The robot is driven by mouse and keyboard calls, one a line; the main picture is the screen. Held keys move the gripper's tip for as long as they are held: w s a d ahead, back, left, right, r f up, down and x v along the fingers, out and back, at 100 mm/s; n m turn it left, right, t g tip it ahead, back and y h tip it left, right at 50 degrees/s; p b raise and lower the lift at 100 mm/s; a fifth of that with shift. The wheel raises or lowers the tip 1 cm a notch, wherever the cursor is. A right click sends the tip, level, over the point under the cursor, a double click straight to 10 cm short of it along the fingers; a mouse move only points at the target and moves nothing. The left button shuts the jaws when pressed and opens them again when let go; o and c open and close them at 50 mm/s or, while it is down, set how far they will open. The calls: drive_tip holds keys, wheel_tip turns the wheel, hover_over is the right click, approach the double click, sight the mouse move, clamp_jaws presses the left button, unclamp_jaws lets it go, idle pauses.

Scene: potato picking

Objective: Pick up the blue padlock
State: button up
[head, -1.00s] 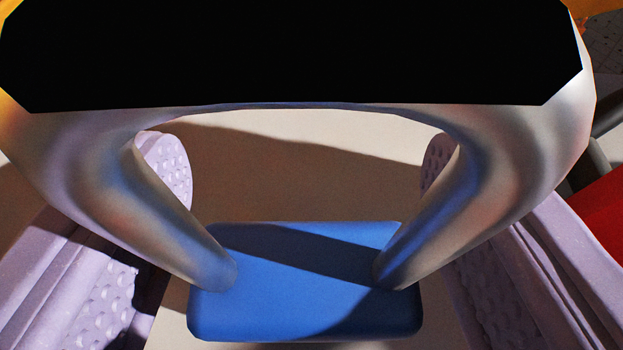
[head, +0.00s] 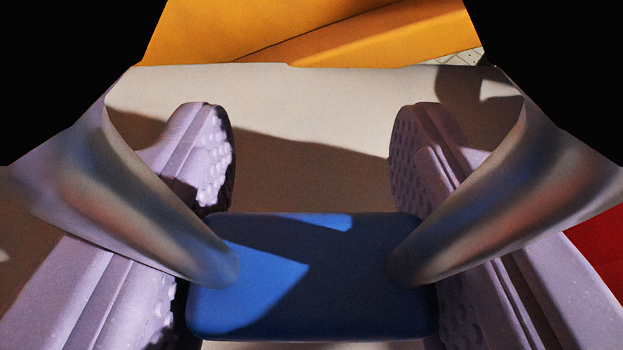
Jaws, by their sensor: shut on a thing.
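The blue padlock (head: 312,290) is seen in the head view from its shackle side. Its blue body is at bottom centre, and its two shiny metal shackle legs rise toward the camera, spreading to the left and right edges. The upper part of the shackle is cut away in the picture. My gripper (head: 312,165) has two pale lilac fingers with bumpy pads, one on each side of the body. It is shut on the padlock, with the pads against the body's left and right sides. Parts of both fingers are hidden behind the shackle legs.
A pale beige surface (head: 310,120) lies beneath and beyond the padlock, with a dark shadow across it. An orange thing (head: 390,38) spans the top of the view. A red thing (head: 600,262) shows at the right edge.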

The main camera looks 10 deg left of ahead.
wheel_tip(320, 180, up, 3)
drive_tip(key=shift+s+f+p, duration=0.1)
drive_tip(key=shift+p, duration=0.55)
drive_tip(key=s+d+r+p, duration=0.1)
drive_tip(key=s+d+p, duration=0.3)
drive_tip(key=s+d, duration=0.7)
drive_tip(key=w+d+r+b, duration=0.1)
drive_tip(key=w+d+r, duration=0.15)
drive_tip(key=r, duration=0.25)
drive_tip(key=w+d+r+m+h+b, duration=0.1)
drive_tip(key=w+d+r, duration=0.1)
drive_tip(key=w+r, duration=0.25)
drive_tip(key=w+d+r+b, duration=0.1)
drive_tip(key=w+d+r, duration=0.15)
drive_tip(key=r, duration=0.25)
drive_tip(key=w+d+r+h+b, duration=0.1)
drive_tip(key=d+r+b, duration=0.1)
drive_tip(key=d+r, duration=1.1)
drive_tip(key=shift+d+m, duration=0.4)
drive_tip(key=shift+d, duration=0.25)
